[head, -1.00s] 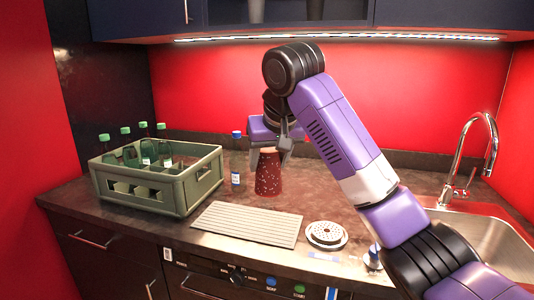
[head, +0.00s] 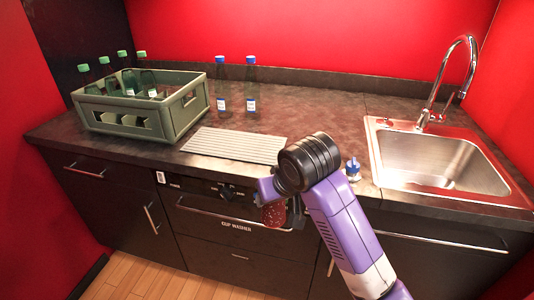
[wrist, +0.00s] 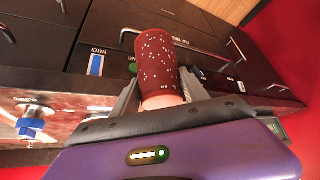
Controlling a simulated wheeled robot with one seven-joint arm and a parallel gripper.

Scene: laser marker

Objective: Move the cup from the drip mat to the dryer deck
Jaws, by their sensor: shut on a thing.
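The cup (head: 273,215) is dark red with white speckles. My gripper (wrist: 158,88) is shut on it, a finger on each side, near the cup's pale end in the wrist view. In the head view the gripper and cup are low, in front of the cup washer's front and off the counter. A light grey ribbed board (head: 232,145) lies bare on the counter; I cannot tell whether it is the drip mat or the dryer deck. My arm hides part of the counter right of it.
A green crate (head: 150,125) with several bottles stands at left. Two blue-capped bottles (head: 221,88) (head: 251,87) stand behind the board. A blue-topped fixture (head: 352,168) is near the front edge, left of the sink (head: 440,165). The counter's back middle is clear.

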